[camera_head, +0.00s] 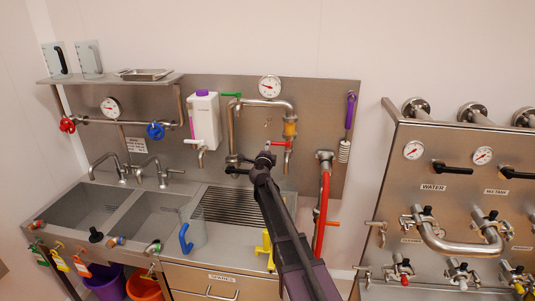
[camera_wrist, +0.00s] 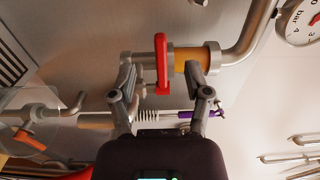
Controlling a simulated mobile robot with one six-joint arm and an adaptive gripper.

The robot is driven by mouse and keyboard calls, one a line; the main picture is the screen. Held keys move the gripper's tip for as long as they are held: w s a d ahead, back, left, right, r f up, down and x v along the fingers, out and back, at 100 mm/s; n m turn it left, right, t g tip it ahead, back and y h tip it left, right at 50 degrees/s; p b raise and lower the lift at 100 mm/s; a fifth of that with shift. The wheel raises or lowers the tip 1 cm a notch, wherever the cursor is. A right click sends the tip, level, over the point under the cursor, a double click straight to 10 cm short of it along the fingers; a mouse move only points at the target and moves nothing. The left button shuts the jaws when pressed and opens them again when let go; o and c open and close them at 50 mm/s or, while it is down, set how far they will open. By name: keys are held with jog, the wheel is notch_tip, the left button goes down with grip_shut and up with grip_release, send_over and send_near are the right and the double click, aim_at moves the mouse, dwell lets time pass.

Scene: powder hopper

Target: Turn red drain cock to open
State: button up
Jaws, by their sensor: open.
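The red cock handle (camera_head: 281,144) is on the vertical pipe just below the amber sight section (camera_head: 290,128). In the wrist view the red lever (camera_wrist: 162,63) stands across the pipe, beside the amber section (camera_wrist: 188,62). My gripper (camera_head: 263,157) is just left of and below the cock in the head view. In the wrist view my gripper (camera_wrist: 160,82) is open, with one finger on each side of the lever and gaps between. The lever's end lies between the fingers; contact is not visible. The head view partly hides the fingertips behind my wrist.
A pressure gauge (camera_head: 269,87) sits above the pipe. A red hose (camera_head: 322,210) hangs to the right, and a purple-handled sprung tool (camera_head: 348,115) hangs above it. The sink's ribbed drainboard (camera_head: 225,205) is below. A valve panel (camera_head: 455,150) stands at far right.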

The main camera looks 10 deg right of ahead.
aim_at(279, 144)
jog(key=shift+x, duration=3.05)
grip_shut()
